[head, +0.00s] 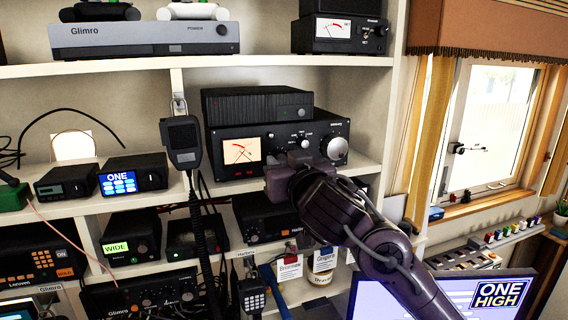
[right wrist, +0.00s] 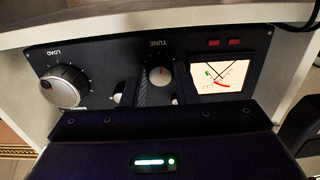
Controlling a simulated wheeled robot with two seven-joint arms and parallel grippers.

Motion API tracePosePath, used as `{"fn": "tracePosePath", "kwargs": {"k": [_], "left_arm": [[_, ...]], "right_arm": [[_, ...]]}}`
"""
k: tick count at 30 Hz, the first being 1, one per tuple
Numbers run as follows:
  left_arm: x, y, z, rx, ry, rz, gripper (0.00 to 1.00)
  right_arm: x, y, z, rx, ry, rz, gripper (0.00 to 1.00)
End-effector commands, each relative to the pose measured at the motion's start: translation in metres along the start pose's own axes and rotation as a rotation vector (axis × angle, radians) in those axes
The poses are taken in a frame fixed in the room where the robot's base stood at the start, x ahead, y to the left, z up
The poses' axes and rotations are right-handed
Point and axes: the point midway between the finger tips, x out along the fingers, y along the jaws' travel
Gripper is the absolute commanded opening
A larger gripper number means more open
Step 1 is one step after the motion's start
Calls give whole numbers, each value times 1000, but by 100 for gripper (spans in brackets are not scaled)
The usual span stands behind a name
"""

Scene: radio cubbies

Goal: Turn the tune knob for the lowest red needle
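The tuner (head: 215,138) is a wide black box on the middle shelf. Its lit meter (head: 239,151) has crossed needles and red marks; the meter also shows in the right wrist view (right wrist: 220,76), upside down. The tune knob (right wrist: 160,75), under the label TUNE, sits between the meter and the large load knob (right wrist: 64,87). My right gripper (head: 288,168) is at the tuner's front and largely hides the tune knob in the head view. In the right wrist view its fingers (right wrist: 160,92) stand apart, one on each side of the tune knob; contact cannot be told. My left gripper is out of view.
A black box (head: 257,102) lies on the tuner. A handheld microphone (head: 182,140) hangs from the shelf post left of the tuner. A monitor (head: 440,295) and window (head: 485,130) are at the right.

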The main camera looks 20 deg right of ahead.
Motion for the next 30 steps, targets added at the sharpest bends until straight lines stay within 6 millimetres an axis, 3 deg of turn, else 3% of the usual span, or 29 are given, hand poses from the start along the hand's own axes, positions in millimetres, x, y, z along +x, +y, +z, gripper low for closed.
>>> {"fn": "tracePosePath", "kwargs": {"k": [1,5,16,26,27,30], "left_arm": [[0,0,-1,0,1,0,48],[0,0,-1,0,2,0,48],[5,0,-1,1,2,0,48],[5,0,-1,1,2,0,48],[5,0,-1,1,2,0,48],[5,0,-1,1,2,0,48]], "right_arm": [[0,0,0,0,0,0,19],[0,0,0,0,0,0,3],[0,-1,1,175,-2,-1,3],[0,0,0,195,-1,1,3],[0,0,0,194,-1,1,29],[0,0,0,194,-1,1,42]]}}
